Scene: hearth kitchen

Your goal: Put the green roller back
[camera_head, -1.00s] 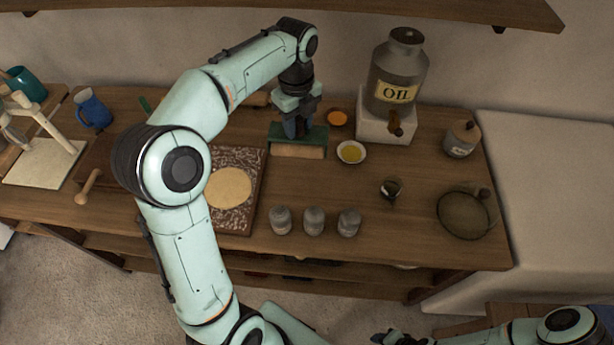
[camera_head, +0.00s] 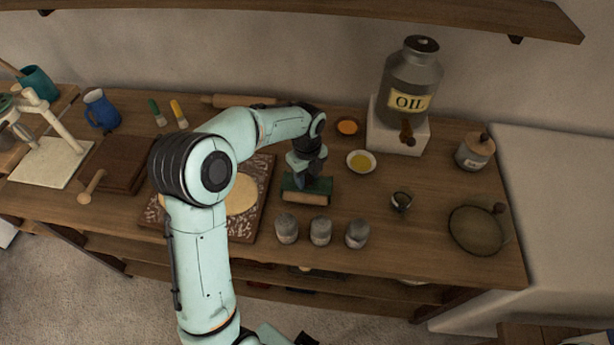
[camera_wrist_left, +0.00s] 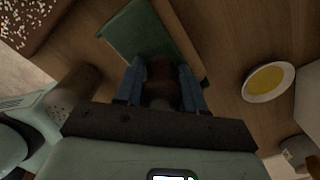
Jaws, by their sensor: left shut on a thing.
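The green roller (camera_head: 321,186) has a green body and a pale wooden strip along its front. My left gripper (camera_head: 303,176) comes down on it from above and is shut on it. In the left wrist view its green body (camera_wrist_left: 132,35) lies beyond the fingers, and a brown handle part shows between them. In the head view it is just right of the patterned board (camera_head: 263,218) with flat dough (camera_head: 241,196); I cannot tell whether it touches the table.
Several grey jars (camera_head: 321,231) stand in a row in front. A rolling pin (camera_head: 240,101) lies at the back. Bare wood is clear right of the roller.

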